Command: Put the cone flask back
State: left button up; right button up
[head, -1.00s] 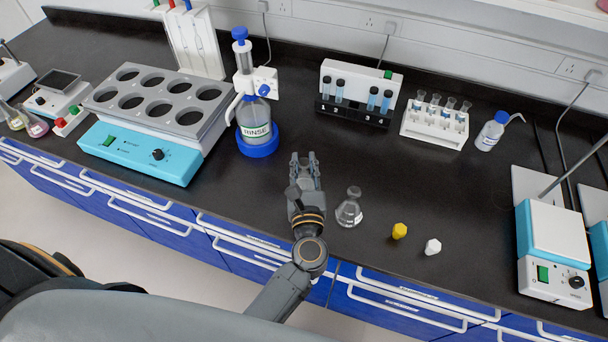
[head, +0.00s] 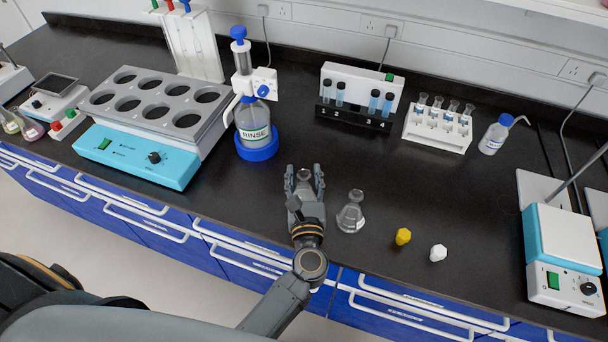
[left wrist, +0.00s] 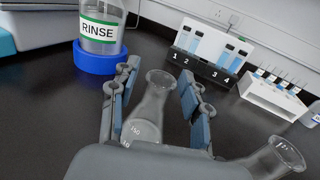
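My left gripper (head: 304,169) is open around a clear cone flask (left wrist: 150,106), with a finger on each side and small gaps showing in the left wrist view. The flask looks upright on the black counter; its lower part is hidden behind my gripper. In the head view mainly its mouth (head: 304,175) shows between the fingers. A second clear cone flask (head: 351,212) stands just to the right of my gripper and shows at the lower right of the left wrist view (left wrist: 275,160). My right gripper is not in view.
A RINSE bottle (head: 253,125) in a blue base stands behind my gripper. A yellow stopper (head: 403,237) and a white one (head: 438,253) lie to the right. Vial racks (head: 353,117) (head: 440,140) stand at the back. A blue heater with a holed block (head: 133,159) is left.

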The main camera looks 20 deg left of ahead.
pick_arm(q)
jog(key=shift+r, duration=0.25)
jog(key=b+v, duration=0.4)
jog(key=v, duration=0.8)
